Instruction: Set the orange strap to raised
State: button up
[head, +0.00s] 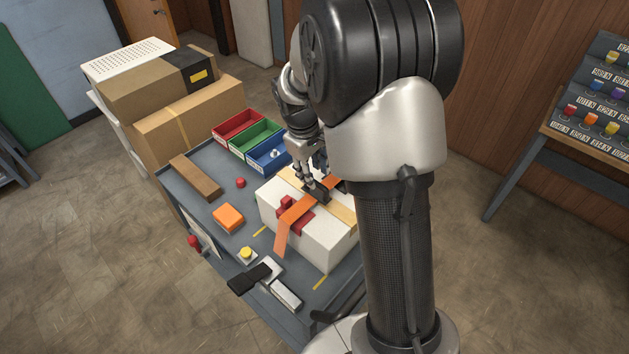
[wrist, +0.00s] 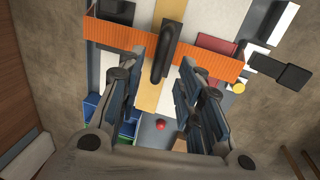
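The orange strap (head: 295,211) runs across the top of a white box (head: 315,245), and its near end hangs over the box's side. In the wrist view the strap (wrist: 112,32) crosses the upper part of the picture. A black handle (wrist: 168,48) sits at the middle of the strap. My gripper (wrist: 163,62) is open, with one finger on each side of the handle's lower end and gaps visible between. In the head view my gripper (head: 318,181) is just above the strap, and my arm hides its far end in part.
Red, green and blue bins (head: 262,153) stand at the table's back. An orange block (head: 228,217), a red ball (head: 240,182) and a yellow button (head: 246,254) are on the left part of the table.

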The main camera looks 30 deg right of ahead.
jog(key=shift+w+d+f+b, duration=0.1)
jog(key=shift+d+f+b, duration=0.05)
jog(key=shift+f, duration=0.75)
jog(key=shift+w+d+f+b, duration=0.1)
jog(key=shift+d+f+b, duration=0.05)
jog(key=shift+f, duration=0.7)
jog(key=shift+c, duration=0.5)
grip_shut()
